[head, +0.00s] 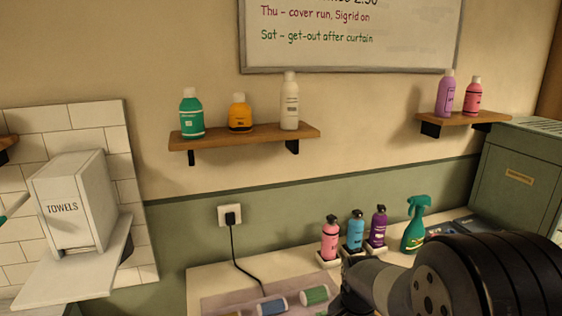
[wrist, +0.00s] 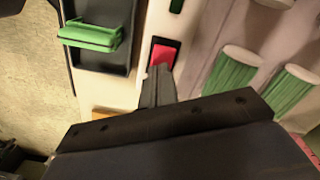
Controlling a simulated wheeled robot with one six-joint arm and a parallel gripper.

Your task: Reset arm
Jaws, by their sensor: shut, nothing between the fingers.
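My gripper (wrist: 158,88) shows in the wrist view with its two fingers together and nothing between them. Its tips point at a red piece (wrist: 162,54) set in a dark frame on a pale surface; I cannot tell whether they touch it. In the head view my dark arm fills the lower right corner over the counter (head: 205,282), and the fingers cannot be made out there.
In the wrist view, a green-handled thing (wrist: 90,36) lies in a dark tray, and green rolls (wrist: 232,72) lie right. A pink bottle (head: 330,240), a blue bottle (head: 355,232), a purple bottle (head: 377,227) and a green spray bottle (head: 414,232) stand near my arm.

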